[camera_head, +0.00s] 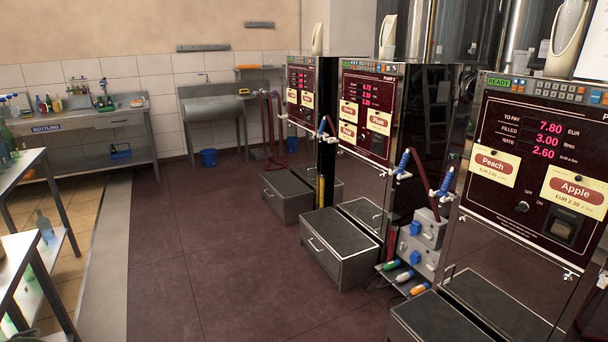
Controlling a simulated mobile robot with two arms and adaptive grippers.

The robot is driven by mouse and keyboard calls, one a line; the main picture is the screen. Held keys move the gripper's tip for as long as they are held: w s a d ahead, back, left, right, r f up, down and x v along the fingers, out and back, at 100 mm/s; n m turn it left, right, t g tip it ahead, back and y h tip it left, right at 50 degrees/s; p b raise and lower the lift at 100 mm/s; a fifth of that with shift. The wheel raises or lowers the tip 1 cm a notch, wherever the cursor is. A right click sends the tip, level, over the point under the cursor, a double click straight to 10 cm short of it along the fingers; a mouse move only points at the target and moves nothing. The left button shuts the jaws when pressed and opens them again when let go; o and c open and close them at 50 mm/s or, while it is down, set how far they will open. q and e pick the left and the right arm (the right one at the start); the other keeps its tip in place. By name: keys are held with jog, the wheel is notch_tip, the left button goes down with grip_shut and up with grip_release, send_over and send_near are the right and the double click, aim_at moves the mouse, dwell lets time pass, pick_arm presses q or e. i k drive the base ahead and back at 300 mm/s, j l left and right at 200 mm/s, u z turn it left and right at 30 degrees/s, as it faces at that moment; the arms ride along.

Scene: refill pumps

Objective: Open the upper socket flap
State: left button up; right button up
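A grey socket box (431,238) stands low between the nearest pump and the middle pump. The upper socket flap (415,228) is blue and sits on the box's upper part; it looks shut, but it is small. More blue shows lower on the box, at the lower socket (415,257). Neither of my grippers is in view.
The nearest pump (530,150) stands right of the box, the middle pump (368,115) behind it. Blue-handled nozzles (446,182) hang above the box. Grey drawer units (340,250) jut onto the floor. The red-brown floor (230,250) is clear; tables stand at left.

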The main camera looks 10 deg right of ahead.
aim_at(413, 229)
jog(key=i+j+z, duration=0.15)
jog(key=i+z, duration=0.3)
jog(key=i+j+z, duration=0.45)
jog(key=i, duration=0.15)
jog(key=i+j+z, duration=1)
jog(key=i+j, duration=0.3)
jog(key=i+j+z, duration=0.3)
jog(key=j, duration=0.35)
jog(key=i, duration=0.1)
